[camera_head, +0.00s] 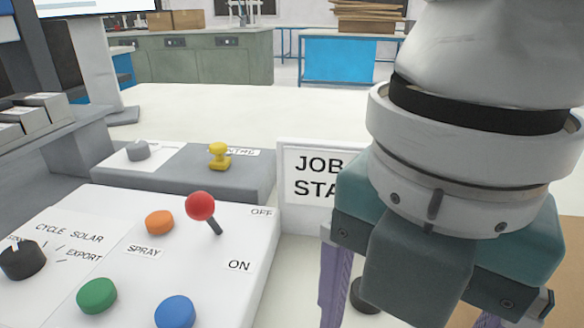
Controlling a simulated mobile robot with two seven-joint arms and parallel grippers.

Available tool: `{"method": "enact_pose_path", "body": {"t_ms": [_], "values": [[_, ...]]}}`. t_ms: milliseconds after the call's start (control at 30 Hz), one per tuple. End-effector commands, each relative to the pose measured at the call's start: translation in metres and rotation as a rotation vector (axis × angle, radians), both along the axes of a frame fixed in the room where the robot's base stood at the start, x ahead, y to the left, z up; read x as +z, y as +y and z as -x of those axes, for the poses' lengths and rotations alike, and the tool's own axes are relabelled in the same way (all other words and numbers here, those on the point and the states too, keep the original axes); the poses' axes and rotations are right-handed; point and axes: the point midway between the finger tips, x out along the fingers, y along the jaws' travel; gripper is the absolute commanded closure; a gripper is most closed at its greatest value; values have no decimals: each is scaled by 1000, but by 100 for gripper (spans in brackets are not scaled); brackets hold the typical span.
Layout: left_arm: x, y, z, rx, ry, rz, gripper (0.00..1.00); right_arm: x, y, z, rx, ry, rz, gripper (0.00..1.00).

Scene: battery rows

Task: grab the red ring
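I see no red ring in the head view. The only red thing in sight is the round red ball (201,206) on top of a short dark lever, on the white panel between the OFF and ON labels. My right gripper (412,305) points down at the right, close to the camera. Its two purple fingers stand wide apart and their tips run out of the bottom of the picture. A small black round thing (365,296) shows just right of its left finger; the gripper body hides much of the area behind. My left gripper is not in view.
The white control panel (225,285) carries an orange button (160,222), a green button (97,295), a blue button (175,312) and a black knob (22,260). Behind it is a grey box (190,182) with a yellow knob (219,156). A "JOB STA…" sign (305,180) is partly covered.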

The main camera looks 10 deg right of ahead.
Motion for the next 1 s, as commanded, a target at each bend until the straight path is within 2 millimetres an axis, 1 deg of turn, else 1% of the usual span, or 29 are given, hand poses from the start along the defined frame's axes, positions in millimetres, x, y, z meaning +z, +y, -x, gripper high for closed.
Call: {"method": "enact_pose_path", "body": {"t_ms": [33,100,267,533,600,800,1000], "values": [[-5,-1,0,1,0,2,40,-11,-1,0,-1,2,2,12],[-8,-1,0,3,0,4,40,-22,0,0,-2,1,0,12],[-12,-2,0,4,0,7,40,-35,-1,0,-3,-1,-1,12],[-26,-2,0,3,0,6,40,-75,-4,1,-2,0,-1,12],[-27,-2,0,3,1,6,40,-80,-4,0,-1,-1,0,12],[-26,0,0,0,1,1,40,-79,-4,0,0,-3,-1,12],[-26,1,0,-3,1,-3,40,-78,-4,0,-1,-3,-2,35]]}}
